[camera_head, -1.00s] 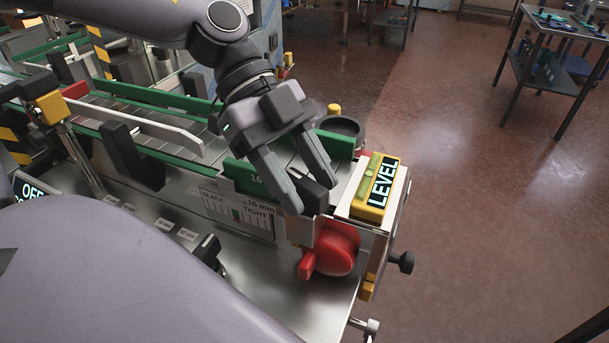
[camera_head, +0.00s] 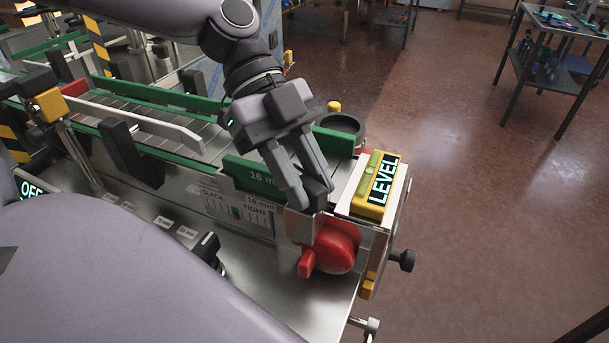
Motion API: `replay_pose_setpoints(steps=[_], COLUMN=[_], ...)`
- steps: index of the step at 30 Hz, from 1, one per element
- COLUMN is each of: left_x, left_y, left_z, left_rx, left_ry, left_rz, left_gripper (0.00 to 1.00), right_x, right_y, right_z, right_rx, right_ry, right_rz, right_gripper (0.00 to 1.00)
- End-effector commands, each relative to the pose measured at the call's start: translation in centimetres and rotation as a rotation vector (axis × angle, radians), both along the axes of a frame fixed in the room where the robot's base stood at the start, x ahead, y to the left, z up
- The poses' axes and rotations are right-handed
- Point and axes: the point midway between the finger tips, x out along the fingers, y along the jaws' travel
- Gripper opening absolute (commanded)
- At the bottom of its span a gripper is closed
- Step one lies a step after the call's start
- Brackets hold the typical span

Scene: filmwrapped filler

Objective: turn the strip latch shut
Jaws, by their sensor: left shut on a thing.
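My left gripper (camera_head: 312,196) comes down from the upper left over the right end of the conveyor. Its fingers are shut on a small black latch piece (camera_head: 317,197), mostly hidden between them, just above a red round knob (camera_head: 335,248). A green strip marked 16 mm (camera_head: 243,173) lies just left of the fingers, and its right end is partly hidden by them. My right gripper is out of view.
A yellow LEVEL block (camera_head: 375,186) stands close to the right of the fingers. A slack/tight scale plate (camera_head: 240,211) is below the green strip. A black side knob (camera_head: 403,261) sticks out at the right. Open floor lies beyond.

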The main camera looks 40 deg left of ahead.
Motion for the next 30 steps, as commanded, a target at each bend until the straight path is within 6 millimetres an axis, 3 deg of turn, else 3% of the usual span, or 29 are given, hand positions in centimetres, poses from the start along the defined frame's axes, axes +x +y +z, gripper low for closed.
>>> replay_pose_setpoints(steps=[30], left_x=[0.1], left_y=[-0.1], left_z=[0.0], left_rx=[-0.002], left_ry=[-0.001], left_rz=[-0.899], left_gripper=[0.00], right_x=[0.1], right_y=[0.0], right_z=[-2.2], right_rx=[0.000], right_ry=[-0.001], right_rz=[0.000], right_gripper=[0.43])
